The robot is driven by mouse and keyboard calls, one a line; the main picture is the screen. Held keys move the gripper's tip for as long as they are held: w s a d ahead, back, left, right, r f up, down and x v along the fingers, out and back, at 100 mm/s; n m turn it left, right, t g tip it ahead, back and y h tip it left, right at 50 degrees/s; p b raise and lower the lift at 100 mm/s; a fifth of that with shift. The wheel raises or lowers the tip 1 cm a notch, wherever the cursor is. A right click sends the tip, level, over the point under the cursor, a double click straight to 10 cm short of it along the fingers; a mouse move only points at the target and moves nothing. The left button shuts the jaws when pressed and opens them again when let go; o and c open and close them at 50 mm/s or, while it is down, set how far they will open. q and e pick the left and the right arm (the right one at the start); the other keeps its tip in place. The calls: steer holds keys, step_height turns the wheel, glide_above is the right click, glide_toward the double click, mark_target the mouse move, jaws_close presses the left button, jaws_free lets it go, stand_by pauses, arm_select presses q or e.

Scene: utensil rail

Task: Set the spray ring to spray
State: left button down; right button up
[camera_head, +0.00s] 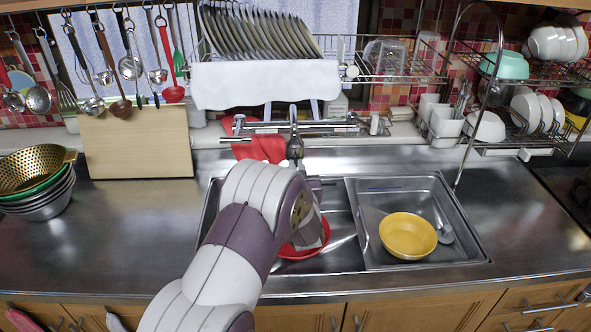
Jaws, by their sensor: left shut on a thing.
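The faucet (294,135) stands behind the sink, and its dark spout head (294,149) shows just above my left wrist. The spray ring is hidden behind that wrist. My left gripper (312,184) is mostly covered by my own arm, with only a grey part showing at the right of the wrist, close below the spout head. It is shut at the faucet's outlet, where the spray ring would be, but its fingertips and the contact are hidden. The ring's setting cannot be seen. My right gripper is not in view.
A red bowl (290,254) sits in the left basin, partly under my arm. A yellow bowl (408,236) is in the right basin. A cutting board (138,143) and stacked bowls (40,210) stand left. A dish rack (395,62) hangs above.

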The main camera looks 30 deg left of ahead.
arm_select(q)
steer(key=shift+w+d+n+g+y+b, duration=0.4)
steer(key=shift+w+n+g+y, duration=0.7)
steer(key=shift+n+g, duration=1.15)
steer(key=shift+w+d+n+g+y+b, duration=0.45)
steer(key=shift+n+g+y, duration=1.1)
steer(key=shift+g, duration=1.35)
steer(key=shift+w+d+n+g+y+b, duration=0.25)
steer(key=shift+w+d+n+g+y, duration=0.25)
steer(key=shift+w+n+g+y, duration=1.2)
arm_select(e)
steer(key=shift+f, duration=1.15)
arm_select(q)
steer(key=shift+s+r+n+g+h, duration=0.1)
steer(key=shift+s+n+g+h, duration=0.3)
steer(key=shift+s+g, duration=0.45)
steer(key=c, duration=1.2)
jaws_free()
steer(key=shift+w, duration=0.15)
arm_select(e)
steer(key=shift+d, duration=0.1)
